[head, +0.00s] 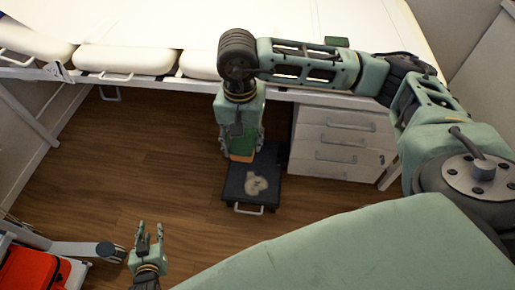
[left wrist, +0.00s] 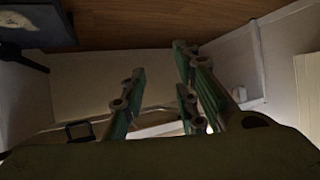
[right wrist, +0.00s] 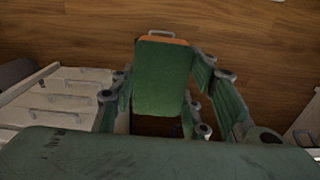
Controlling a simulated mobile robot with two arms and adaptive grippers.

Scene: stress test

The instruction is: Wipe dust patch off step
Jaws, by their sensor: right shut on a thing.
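A low black step (head: 235,188) stands on the floor, with a pale grey-beige dust patch (head: 257,184) on its top. My right gripper (head: 242,148) points down at the step's far left end, shut on a green sponge with an orange layer (head: 241,158). The sponge (right wrist: 162,80) shows between the fingers in the right wrist view; I cannot tell whether it touches the step. The dust patch is apart from it, nearer the step's front. My left gripper (head: 149,233) is open and empty over the floor at lower left. The left wrist view shows part of the step (left wrist: 55,32).
A white drawer cabinet (head: 335,140) stands close to the step's right. A white bed (head: 150,25) spans the back, above my right gripper. A red bag (head: 32,272) lies at lower left. Wooden floor (head: 150,150) is clear left of the step.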

